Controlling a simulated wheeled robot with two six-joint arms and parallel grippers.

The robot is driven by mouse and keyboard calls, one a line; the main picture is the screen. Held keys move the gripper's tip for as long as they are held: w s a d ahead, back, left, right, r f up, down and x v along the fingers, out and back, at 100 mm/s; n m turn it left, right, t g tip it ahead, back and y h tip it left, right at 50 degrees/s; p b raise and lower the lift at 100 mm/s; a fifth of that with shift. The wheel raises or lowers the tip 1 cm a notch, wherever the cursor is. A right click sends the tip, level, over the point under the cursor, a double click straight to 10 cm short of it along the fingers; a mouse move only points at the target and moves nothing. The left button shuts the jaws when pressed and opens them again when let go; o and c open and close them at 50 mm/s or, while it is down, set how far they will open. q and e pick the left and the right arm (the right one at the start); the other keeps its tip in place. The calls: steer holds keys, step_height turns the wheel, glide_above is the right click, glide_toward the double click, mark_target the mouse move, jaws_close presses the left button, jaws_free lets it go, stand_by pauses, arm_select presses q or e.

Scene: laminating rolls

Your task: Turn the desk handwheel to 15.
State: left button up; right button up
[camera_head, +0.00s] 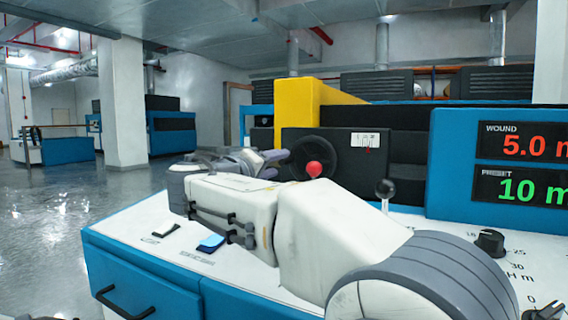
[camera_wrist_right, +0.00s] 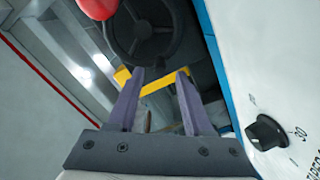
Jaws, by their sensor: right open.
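The desk handwheel (camera_head: 343,153) is a dark spoked wheel with a red ball knob (camera_head: 314,169), standing upright on the desk's black back panel. A small white scale plate (camera_head: 365,140) with a red pointer is right of it; its reading is too small to tell. My right gripper (camera_head: 276,163) is open and empty, just left of the red knob in the head view. In the right wrist view the open fingertips (camera_wrist_right: 162,74) point toward the wheel (camera_wrist_right: 145,28), with the knob (camera_wrist_right: 98,6) at the upper left. I see no contact. My left gripper is not in view.
The blue and white desk (camera_head: 150,262) carries a black ball lever (camera_head: 385,189), a dark dial knob (camera_head: 490,242) and rocker switches (camera_head: 210,243). A display (camera_head: 520,165) reads "WOUND 5.0" and "PRESET 10". A yellow block (camera_head: 297,103) stands behind. Open floor lies left.

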mark_target(279, 164)
steer(key=shift+x, duration=1.95)
jaws_close()
steer(key=shift+f+n, duration=0.15)
steer(key=shift+n, duration=0.15)
